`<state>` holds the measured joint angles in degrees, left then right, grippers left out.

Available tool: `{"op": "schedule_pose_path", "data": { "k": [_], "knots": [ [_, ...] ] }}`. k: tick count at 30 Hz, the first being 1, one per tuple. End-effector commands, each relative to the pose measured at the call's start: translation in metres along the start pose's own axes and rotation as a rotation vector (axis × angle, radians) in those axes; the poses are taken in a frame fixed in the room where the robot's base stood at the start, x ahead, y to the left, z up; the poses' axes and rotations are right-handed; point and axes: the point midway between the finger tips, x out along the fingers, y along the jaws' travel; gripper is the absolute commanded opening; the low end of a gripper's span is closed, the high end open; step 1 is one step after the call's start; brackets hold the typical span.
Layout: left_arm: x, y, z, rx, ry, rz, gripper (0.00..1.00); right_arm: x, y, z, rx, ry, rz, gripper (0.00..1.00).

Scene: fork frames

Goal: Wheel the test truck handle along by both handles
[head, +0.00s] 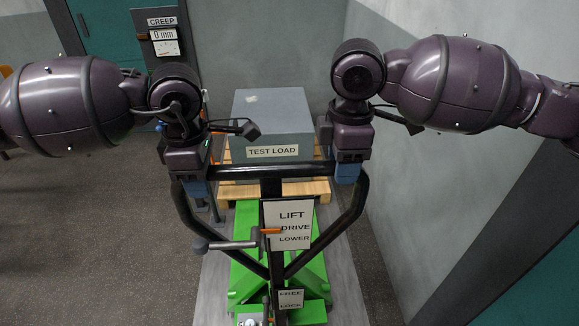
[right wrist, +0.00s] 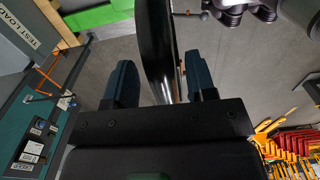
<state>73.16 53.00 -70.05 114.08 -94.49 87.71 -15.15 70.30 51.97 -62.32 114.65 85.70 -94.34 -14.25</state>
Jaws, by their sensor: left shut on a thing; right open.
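The truck's black handle loop (head: 240,173) rises in the middle of the head view, with a LIFT / DRIVE / LOWER plate (head: 290,225) and a grey lever (head: 228,245) with an orange pointer below it. The green truck body (head: 247,275) is beneath. My left gripper (head: 197,189) is shut on the handle loop at its upper left corner. My right gripper (head: 347,174) is at the upper right corner, its blue fingers open. In the right wrist view the black handle bar (right wrist: 157,45) passes between the two open fingers of my right gripper (right wrist: 161,82).
A grey TEST LOAD box (head: 272,115) stands on a wooden pallet (head: 313,190) beyond the handle. A grey wall (head: 410,190) runs close on the right. Open floor (head: 85,230) lies to the left. A CREEP gauge (head: 163,36) shows 0 mm by a teal door (head: 105,30).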

Motion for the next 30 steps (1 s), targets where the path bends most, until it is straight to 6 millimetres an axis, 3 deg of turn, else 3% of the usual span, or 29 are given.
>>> {"op": "schedule_pose_path", "data": {
  "k": [9, 20, 30],
  "knots": [
    [-0.001, 0.001, 0.0, -0.002, -0.001, 0.003, 0.0, 0.023, 0.0, 0.0, -0.001, 0.001, 0.0, 0.51],
    [-0.002, 0.001, 0.0, -0.002, -0.001, 0.003, 0.0, 0.026, 0.0, 0.0, 0.0, 0.001, 0.0, 0.51],
    [-0.002, 0.001, 0.0, -0.002, -0.001, 0.003, 0.0, 0.025, 0.0, 0.0, 0.0, 0.0, 0.0, 0.01]
  ]
}}
